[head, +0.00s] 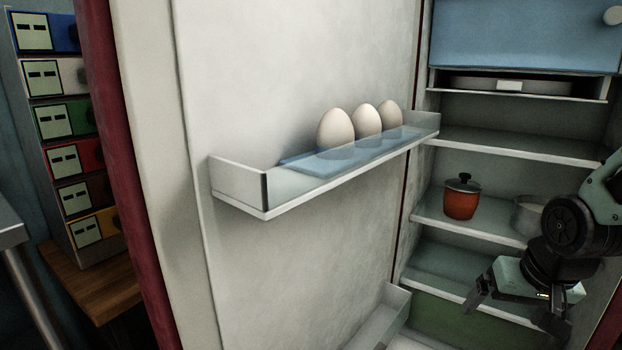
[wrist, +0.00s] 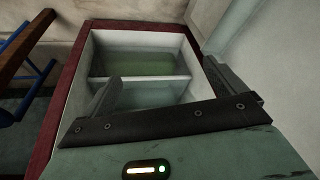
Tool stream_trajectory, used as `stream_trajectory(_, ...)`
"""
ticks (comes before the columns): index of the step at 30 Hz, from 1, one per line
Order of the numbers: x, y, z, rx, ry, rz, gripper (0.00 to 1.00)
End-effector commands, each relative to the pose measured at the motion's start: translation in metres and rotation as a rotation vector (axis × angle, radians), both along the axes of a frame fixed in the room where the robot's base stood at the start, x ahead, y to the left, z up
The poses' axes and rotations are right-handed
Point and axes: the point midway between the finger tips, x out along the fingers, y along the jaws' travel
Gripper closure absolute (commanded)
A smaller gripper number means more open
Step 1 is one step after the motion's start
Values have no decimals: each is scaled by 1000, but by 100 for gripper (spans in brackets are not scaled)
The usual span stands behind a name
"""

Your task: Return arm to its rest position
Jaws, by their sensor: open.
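My gripper (head: 518,312) is at the lower right of the head view, in front of the lower fridge shelves. Its fingers point down and are apart, with nothing between them. In the wrist view my gripper (wrist: 165,90) shows its two dark fingers spread wide. Beyond them in that view lies a white open compartment with a red outer edge (wrist: 62,100) and a divider (wrist: 140,78) across it. My arm comes in from the right edge of the head view.
The open fridge door carries a shelf (head: 240,184) with three eggs (head: 335,130). Inside, an orange pot (head: 460,200) and a grey pot (head: 527,216) stand on a shelf, the grey one partly hidden by my arm. Coloured drawers (head: 66,120) stand at left.

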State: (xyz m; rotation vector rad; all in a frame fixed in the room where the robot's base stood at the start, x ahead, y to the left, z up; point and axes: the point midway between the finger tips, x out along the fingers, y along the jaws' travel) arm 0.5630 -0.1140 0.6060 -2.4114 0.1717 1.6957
Motion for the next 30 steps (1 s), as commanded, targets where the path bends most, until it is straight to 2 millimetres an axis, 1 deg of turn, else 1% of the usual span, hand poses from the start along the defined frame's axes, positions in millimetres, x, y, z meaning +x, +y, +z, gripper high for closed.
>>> stream_trajectory(1, -12, -1, 3, -25, 28, 57, 4)
stream_trajectory(5, -41, -6, 8, -75, 108, 204, 4)
stream_trajectory(9, -53, 37, 13, -71, 142, 337, 4)
stream_trajectory(11, -61, 54, 15, -71, 156, 390, 4)
stream_trajectory(14, -76, 83, 19, -71, 179, 482, 4)
stream_trajectory(15, -83, 95, 20, -73, 189, 521, 4)
stream_trajectory(17, -95, 111, 23, -77, 205, 580, 4)
stream_trajectory(21, -129, 146, 29, -92, 245, 724, 4)
stream_trajectory(23, -146, 160, 31, -101, 263, 790, 4)
stream_trajectory(26, -178, 180, 36, -123, 295, 904, 4)
stream_trajectory(27, -176, 178, 51, -121, 296, 892, 4)
stream_trajectory(30, -174, 177, 70, -119, 295, 886, 4)
